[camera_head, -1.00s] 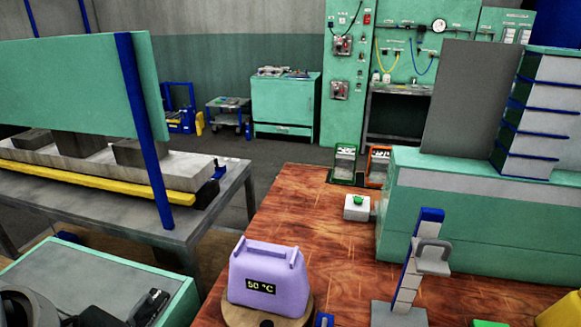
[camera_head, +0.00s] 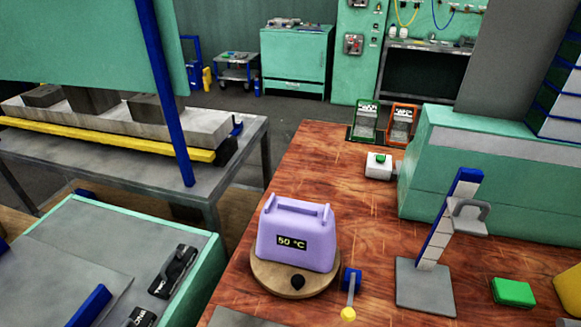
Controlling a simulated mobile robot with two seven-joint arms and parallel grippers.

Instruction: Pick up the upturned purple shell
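A purple shell (camera_head: 297,233) with a dark display reading "50 °C" sits on a round wooden base (camera_head: 261,282) on the wooden table. Its narrower end with a raised rim is up, and its wider end is on the base. I cannot tell whether it is hollow. Neither of my grippers shows in the head view, and nothing is touching the shell.
Further right are a tall stand (camera_head: 427,289) and a green block (camera_head: 512,292).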

